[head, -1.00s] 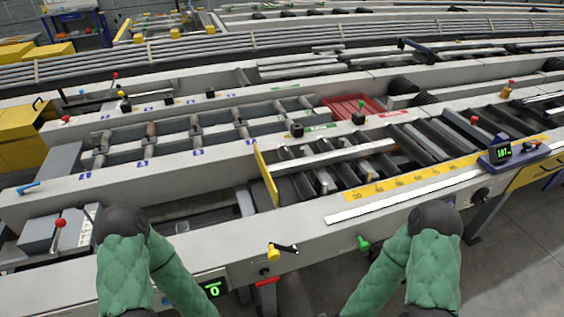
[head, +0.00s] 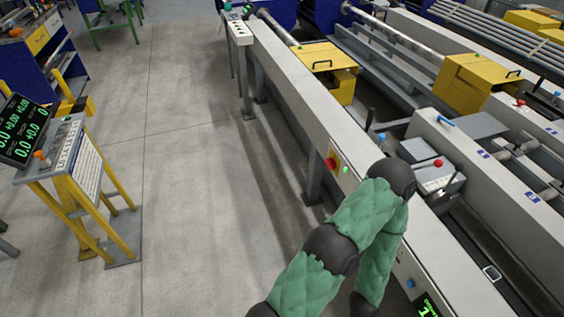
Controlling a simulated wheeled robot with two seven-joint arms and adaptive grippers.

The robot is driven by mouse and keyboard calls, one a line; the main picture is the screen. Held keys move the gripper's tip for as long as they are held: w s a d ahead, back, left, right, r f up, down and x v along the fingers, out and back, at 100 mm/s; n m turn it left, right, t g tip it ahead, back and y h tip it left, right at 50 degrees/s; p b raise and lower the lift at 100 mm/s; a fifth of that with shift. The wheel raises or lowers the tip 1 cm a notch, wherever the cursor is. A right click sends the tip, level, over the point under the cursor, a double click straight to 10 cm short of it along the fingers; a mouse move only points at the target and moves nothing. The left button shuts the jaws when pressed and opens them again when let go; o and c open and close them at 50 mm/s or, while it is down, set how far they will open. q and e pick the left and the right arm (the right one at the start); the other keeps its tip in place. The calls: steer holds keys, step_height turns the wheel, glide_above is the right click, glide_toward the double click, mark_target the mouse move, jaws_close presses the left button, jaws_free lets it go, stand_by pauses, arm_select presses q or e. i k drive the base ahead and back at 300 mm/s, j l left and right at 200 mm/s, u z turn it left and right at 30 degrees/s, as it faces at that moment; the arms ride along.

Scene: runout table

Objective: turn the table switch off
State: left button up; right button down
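The knob's position is too small to read. My green-sleeved arm, probably the left, reaches up from the bottom of the head view and folds back down along the table side. Its gripper is not visible. My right gripper is out of view too.
A yellow-legged control stand (head: 85,190) with a dark readout (head: 22,130) is at the left. A button box (head: 240,30) stands at the table's far end. Open concrete floor lies between. Yellow covers (head: 325,57) and a red-knobbed lever (head: 438,163) are on the machinery.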

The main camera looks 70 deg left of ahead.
mark_target(330, 163)
steer(key=u, duration=1.8)
